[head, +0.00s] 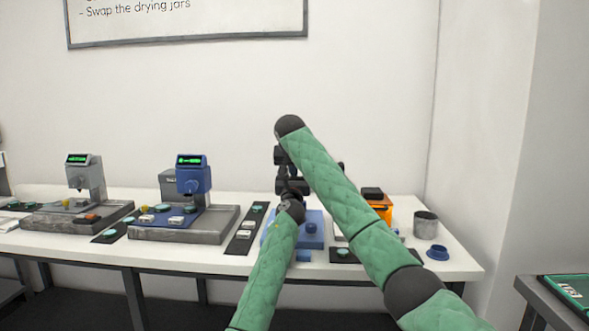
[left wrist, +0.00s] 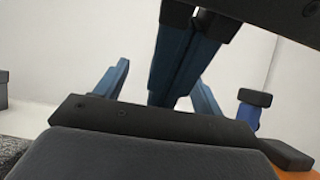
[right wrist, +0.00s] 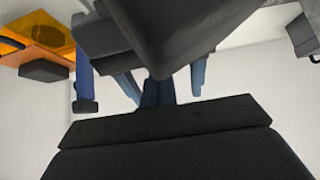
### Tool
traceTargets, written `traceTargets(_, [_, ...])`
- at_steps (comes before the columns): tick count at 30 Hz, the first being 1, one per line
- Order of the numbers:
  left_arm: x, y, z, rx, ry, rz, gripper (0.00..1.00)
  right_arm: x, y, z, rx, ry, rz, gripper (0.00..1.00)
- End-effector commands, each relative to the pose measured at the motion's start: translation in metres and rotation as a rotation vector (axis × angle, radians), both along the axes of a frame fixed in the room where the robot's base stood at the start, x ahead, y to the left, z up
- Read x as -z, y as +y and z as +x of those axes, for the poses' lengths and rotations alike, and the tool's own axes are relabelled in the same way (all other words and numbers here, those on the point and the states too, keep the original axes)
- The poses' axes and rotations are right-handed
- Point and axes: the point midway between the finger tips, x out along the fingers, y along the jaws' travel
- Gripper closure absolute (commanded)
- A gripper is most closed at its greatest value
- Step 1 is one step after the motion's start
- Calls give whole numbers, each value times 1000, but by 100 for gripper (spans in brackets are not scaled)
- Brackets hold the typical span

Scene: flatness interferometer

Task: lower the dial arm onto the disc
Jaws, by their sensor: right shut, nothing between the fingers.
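A blue base (head: 312,232) stands on the bench behind my arms. A blue post with a black end shows in the left wrist view (left wrist: 250,112) and in the right wrist view (right wrist: 84,80); I cannot tell whether it is the dial arm. No disc shows on the blue base, since my arms hide much of it. My right gripper (head: 284,168) is shut and empty above the base; its fingers are at the middle of the right wrist view (right wrist: 158,98). My left gripper (left wrist: 160,82) is open close below it, its fingers on either side of the right gripper's.
A grey instrument (head: 84,178) and a blue instrument (head: 193,180), both with green displays, stand to the left. Dark mats with pale discs (head: 257,209) lie between. An orange box (head: 381,208), a grey cup (head: 426,226) and a blue ring (head: 437,252) stand right. The wall is behind.

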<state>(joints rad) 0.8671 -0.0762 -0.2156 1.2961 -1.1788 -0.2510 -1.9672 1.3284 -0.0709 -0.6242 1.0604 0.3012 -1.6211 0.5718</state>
Motion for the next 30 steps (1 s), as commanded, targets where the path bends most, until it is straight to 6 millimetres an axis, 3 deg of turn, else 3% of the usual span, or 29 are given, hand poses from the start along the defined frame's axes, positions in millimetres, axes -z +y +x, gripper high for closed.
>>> traceTargets(14, [13,-1,-10,1,6,4,27,-6,-2,1,2,-10,2,100])
traceTargets(30, [56,-1,-91,1,6,3,27,-7,-2,1,2,-12,2,100])
